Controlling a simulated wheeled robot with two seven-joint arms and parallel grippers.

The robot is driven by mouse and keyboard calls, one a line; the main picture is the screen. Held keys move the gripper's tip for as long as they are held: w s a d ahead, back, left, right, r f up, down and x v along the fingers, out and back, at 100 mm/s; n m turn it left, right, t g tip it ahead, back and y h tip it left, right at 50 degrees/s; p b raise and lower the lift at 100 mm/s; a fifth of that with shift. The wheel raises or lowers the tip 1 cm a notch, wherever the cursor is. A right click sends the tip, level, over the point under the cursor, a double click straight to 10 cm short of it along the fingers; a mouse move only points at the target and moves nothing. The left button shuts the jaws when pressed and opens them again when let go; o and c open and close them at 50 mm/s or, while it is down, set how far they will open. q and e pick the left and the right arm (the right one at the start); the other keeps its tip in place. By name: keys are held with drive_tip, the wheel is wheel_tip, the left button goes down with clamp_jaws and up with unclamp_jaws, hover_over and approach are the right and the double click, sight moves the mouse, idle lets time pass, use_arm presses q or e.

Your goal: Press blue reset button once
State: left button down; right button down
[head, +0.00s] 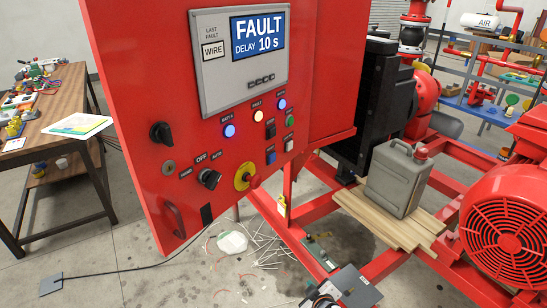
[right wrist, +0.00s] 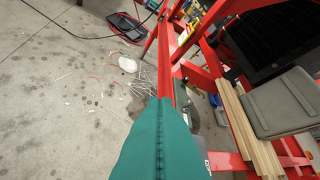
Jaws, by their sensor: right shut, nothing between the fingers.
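The blue reset button (head: 271,156) is a small square in the lower right of the red control panel (head: 205,100), below a black button and beside a white one. Nothing covers it in the head view. My right gripper (head: 329,287) is low at the bottom edge of the head view, below the panel and well apart from the button. In the right wrist view its teal fingers (right wrist: 159,110) are together with a seam between them and hold nothing. The button does not show in that view. My left gripper is not in view.
A yellow and red emergency stop (head: 243,176), a black selector (head: 209,179) and round blue lamps (head: 229,131) sit near the button. The display (head: 257,37) reads FAULT, DELAY 10 s. A grey canister (head: 398,178) stands on planks at right, among red frame bars (head: 310,210).

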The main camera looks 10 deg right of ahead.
sight(272, 158)
drive_tip(key=w+r+t, duration=0.2)
drive_tip(key=w+r, duration=0.1)
drive_tip(key=r, duration=0.8)
drive_tip(key=w+r+n+t, duration=0.1)
drive_tip(key=w+r+t, duration=0.1)
drive_tip(key=r, duration=1)
drive_tip(key=w+r+t+h+p, duration=0.1)
drive_tip(key=w+r+t, duration=0.2)
drive_tip(key=r, duration=0.8)
drive_tip(key=shift+w+a+r+n, duration=0.15)
drive_tip(key=shift+w+r+n, duration=0.15)
drive_tip(key=shift+n, duration=0.1)
drive_tip(key=shift+f, duration=0.1)
drive_tip(key=w+a+b, duration=0.4)
drive_tip(key=w+a, duration=0.1)
drive_tip(key=w, duration=0.1)
drive_tip(key=shift+w+a, duration=0.4)
drive_tip(key=shift+w, duration=0.1)
